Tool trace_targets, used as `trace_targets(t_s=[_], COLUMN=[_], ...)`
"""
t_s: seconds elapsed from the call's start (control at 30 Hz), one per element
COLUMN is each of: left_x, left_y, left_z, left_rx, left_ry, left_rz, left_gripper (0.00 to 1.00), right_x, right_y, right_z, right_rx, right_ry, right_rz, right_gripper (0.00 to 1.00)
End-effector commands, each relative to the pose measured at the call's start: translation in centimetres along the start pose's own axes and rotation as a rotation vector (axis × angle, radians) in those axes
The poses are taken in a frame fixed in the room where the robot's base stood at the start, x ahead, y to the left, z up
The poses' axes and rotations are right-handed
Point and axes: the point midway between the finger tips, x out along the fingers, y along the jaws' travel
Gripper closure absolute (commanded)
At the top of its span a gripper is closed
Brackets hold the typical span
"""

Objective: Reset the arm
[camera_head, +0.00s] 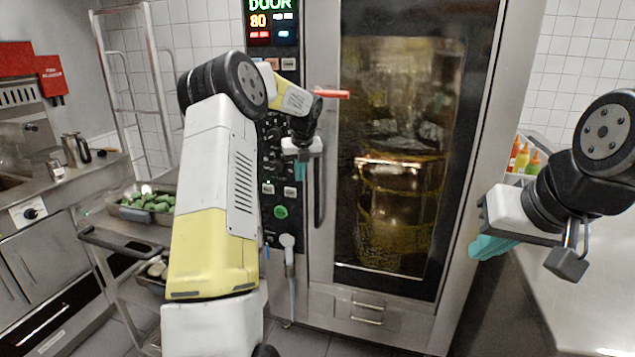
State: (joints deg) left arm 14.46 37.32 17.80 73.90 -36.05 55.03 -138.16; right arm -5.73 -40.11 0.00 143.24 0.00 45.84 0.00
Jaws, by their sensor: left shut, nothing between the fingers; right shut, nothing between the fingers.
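My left arm rises from the bottom of the view, bends at the top and reaches forward to the oven front. My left gripper (301,170), with teal fingers, is shut and empty. In the picture it is beside the upper part of the oven's dark door handle (319,200); I cannot tell whether they touch. My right gripper (487,247), also with teal fingers, is at the right, in front of the oven's right edge and near the counter. It is shut and empty.
The tall oven (400,150) has a closed glass door and a lit panel. A rack (115,243) with a tray of green vegetables (150,201) stands left. A white counter (590,290) is right, with sauce bottles (522,158) behind. Tiled floor shows at the bottom.

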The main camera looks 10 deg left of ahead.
Motion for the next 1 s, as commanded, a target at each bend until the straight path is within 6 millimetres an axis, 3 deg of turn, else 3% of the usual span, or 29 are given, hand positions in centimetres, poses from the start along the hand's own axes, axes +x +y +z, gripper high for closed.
trace_targets(t_s=[0.17,0.37,0.5,0.7,0.83,1.0], left_x=[-3.0,-11.5,-17.1,-22.7,-24.9,-25.8], left_y=[-0.1,0.3,1.6,4.2,6.1,8.0], left_z=[-0.8,-5.8,-10.9,-19.3,-25.2,-32.1], left_rx=[-0.092,-0.517,-0.903,-1.474,-1.852,-2.286], left_ry=[-0.008,-0.016,0.006,0.094,0.197,0.374], left_rz=[-0.011,-0.061,-0.109,-0.182,-0.220,-0.231], left_gripper=[1.00,1.00,1.00,1.00,1.00,1.00], right_x=[0.0,0.0,0.0,0.0,0.0,0.0], right_y=[0.0,0.0,0.0,0.0,0.0,0.0], right_z=[0.0,0.0,0.0,0.0,0.0,0.0], right_rx=[0.000,0.000,0.000,0.000,0.000,0.000], right_ry=[0.000,0.000,0.000,0.000,0.000,0.000], right_rz=[0.000,0.000,0.000,0.000,0.000,0.000], right_gripper=[1.00,1.00,1.00,1.00,1.00,1.00])
